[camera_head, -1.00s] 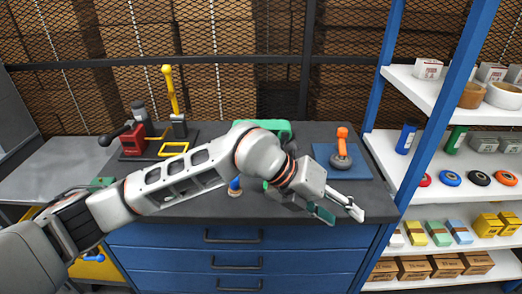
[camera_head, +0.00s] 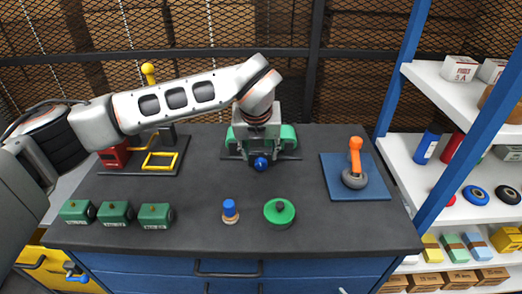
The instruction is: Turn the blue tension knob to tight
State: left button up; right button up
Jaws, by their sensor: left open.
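The blue tension knob (camera_head: 261,163) faces me on the front of a green device (camera_head: 288,140) at the back middle of the bench. My left gripper (camera_head: 261,147) is directly above and behind the knob in this view, pointing down at the device. It is open. Its fingertips are hard to make out against the device, and I cannot tell whether they touch the knob. The gripper hides the middle of the device. The knob's setting is not readable. My right gripper is not in view.
On the dark bench (camera_head: 330,230) stand green boxes (camera_head: 115,212), a small blue-topped piece (camera_head: 230,210) and a round green piece (camera_head: 280,212). An orange-handled tool (camera_head: 355,165) rests on a blue mat (camera_head: 375,190). A red-and-yellow device (camera_head: 115,156) is back left. Shelves stand right.

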aim_at(261, 165)
pick_arm(q)
jog(key=x, duration=0.2)
jog(key=shift+w+f, duration=0.1)
jog(key=shift+f, duration=0.3)
jog(key=x, duration=0.3)
jog(key=shift+w+f, duration=0.2)
jog(key=shift+f, duration=0.1)
jog(key=shift+w+f, duration=0.15)
jog(key=shift+f, duration=0.3)
jog(key=shift+w, duration=0.1)
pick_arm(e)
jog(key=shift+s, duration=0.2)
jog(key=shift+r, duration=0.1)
pick_arm(q)
jog(key=c, duration=1.1)
